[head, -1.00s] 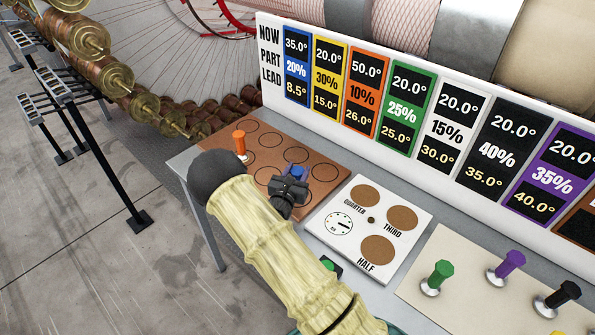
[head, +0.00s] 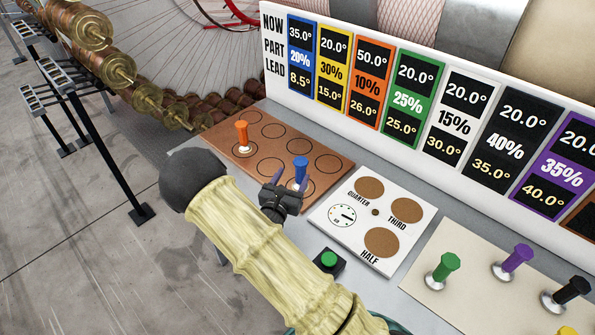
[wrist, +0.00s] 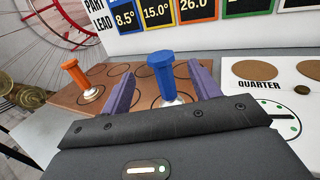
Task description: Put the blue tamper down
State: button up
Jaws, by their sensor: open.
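The blue tamper (head: 300,168) stands upright on the brown board (head: 222,147) with printed circles, near the board's right side. In the wrist view the blue tamper (wrist: 162,75) rises between and beyond the two purple fingers, its silvery base partly hidden by my gripper's body. My gripper (head: 288,184) is open and low at the board's front edge, with a finger on either side of the tamper's line. In the wrist view my gripper (wrist: 162,98) shows clear gaps between its fingers and the tamper.
An orange tamper (head: 242,136) stands on the same board, to the left. A white panel (head: 345,240) with brown discs and a dial lies to the right, with a green button (head: 329,259) in front. Green (head: 446,266), purple (head: 516,258) and black tampers stand farther right.

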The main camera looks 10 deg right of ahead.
jog(key=v, duration=0.4)
jog(key=shift+s+a+b, duration=0.1)
jog(key=shift+s+b, duration=0.05)
jog(key=shift+b, duration=0.25)
jog(key=s+d+r+m+g+h, duration=0.2)
jog(key=s+d+m+g, duration=1.2)
jog(key=s+m, duration=0.1)
jog(key=s+a+m+g+y, duration=0.3)
jog(key=s+a+m+y, duration=0.1)
jog(key=s+m+y, duration=0.3)
jog(key=w+a+r+m+t+y, duration=0.2)
jog(key=a+r+m+t+y, duration=0.1)
jog(key=m, duration=0.4)
jog(key=shift+w+a+r+m+t+y, duration=0.35)
jog(key=shift+r+t+y, duration=0.4)
jog(key=shift+r, duration=0.4)
